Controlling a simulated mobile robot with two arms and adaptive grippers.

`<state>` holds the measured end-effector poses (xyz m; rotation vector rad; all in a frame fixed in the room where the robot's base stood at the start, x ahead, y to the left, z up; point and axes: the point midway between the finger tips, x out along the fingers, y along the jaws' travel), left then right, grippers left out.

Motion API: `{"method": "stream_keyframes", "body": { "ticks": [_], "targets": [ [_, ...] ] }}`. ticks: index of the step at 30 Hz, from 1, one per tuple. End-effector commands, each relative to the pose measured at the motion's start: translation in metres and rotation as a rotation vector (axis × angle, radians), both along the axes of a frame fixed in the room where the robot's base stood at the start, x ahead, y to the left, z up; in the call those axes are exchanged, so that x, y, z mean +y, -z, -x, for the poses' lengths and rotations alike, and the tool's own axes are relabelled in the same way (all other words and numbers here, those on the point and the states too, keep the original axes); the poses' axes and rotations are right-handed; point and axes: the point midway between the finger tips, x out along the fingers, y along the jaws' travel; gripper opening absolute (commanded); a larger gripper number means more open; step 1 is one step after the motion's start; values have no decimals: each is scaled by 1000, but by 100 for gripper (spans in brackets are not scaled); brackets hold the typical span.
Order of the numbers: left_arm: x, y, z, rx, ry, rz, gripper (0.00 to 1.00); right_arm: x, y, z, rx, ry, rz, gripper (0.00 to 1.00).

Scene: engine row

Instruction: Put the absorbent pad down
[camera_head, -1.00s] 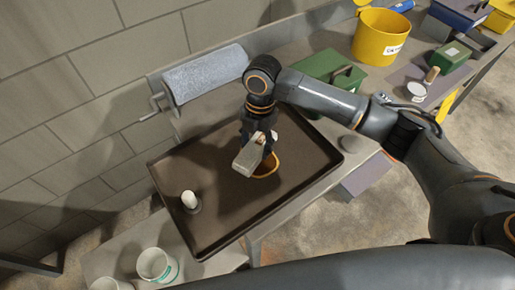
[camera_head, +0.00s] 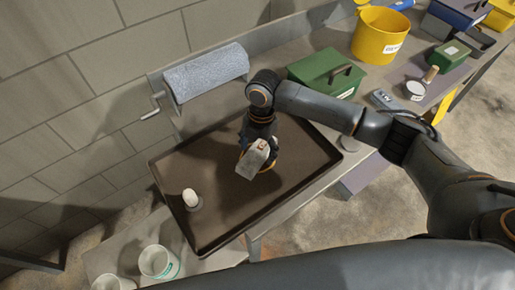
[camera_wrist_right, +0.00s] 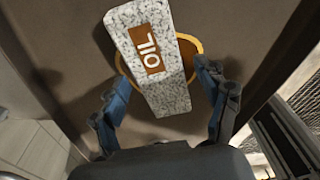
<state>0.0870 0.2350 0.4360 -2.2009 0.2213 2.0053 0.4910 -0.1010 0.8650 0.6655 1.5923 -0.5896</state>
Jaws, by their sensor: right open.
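The absorbent pad (camera_head: 252,158) is a pale grey speckled block with a brown label. In the wrist view the pad (camera_wrist_right: 150,55) reads "OIL" and overlaps an orange-rimmed round patch (camera_wrist_right: 190,45) in the dark tray (camera_head: 215,222). My right gripper (camera_head: 262,148) is over the tray, right above the pad. In the wrist view its fingers (camera_wrist_right: 162,78) are spread on either side of the pad's near part, with a clear gap on the left. Whether the pad lies fully flat is hard to tell. My left gripper is not in view.
A white-topped piece (camera_head: 190,197) stands at the tray's left. A blue-grey roll (camera_head: 206,75) with a crank is behind the tray. A green box (camera_head: 326,73) and yellow bucket (camera_head: 380,35) stand farther right. White cups (camera_head: 158,262) are in front. The tray's front is clear.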

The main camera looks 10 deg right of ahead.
Motion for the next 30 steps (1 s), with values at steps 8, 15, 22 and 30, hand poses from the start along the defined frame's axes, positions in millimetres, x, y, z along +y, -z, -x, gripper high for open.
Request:
{"method": "stream_keyframes", "body": {
  "ticks": [8,15,22,30],
  "targets": [
    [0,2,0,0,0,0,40,-1,-12,-2,-4,0,-2,74],
    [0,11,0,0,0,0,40,-5,-59,-6,-5,0,-2,74],
    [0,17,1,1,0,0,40,-8,-103,-9,-3,-1,-1,74],
    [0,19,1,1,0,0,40,-10,-122,-10,1,1,-1,74]
  ]
}}
